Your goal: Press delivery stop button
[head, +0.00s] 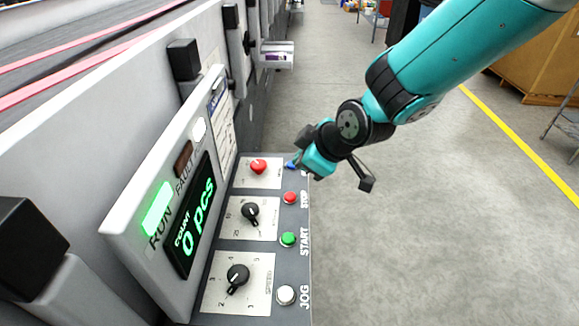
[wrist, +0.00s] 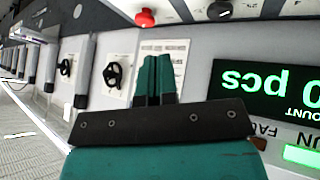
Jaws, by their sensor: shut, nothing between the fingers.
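The control panel (head: 304,265) has a small red button (head: 290,198) labelled STOP on its right side. A larger red knob-like button (head: 258,167) sits at the panel's far end and probably shows as the red button in the wrist view (wrist: 145,18). A blue button (head: 291,165) is partly covered by my gripper (head: 299,162), which is over the panel's far right corner. My gripper's fingers (wrist: 157,58) are shut with nothing between them. Contact with the blue button cannot be told. No label reading "delivery" is legible.
A green START button (head: 288,239), a white JOG button (head: 286,295) and two black dials (head: 238,277) share the panel. A raised display (head: 188,229) reads RUN and 0 pcs. The machine wall is on the left; open floor (head: 420,250) lies right.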

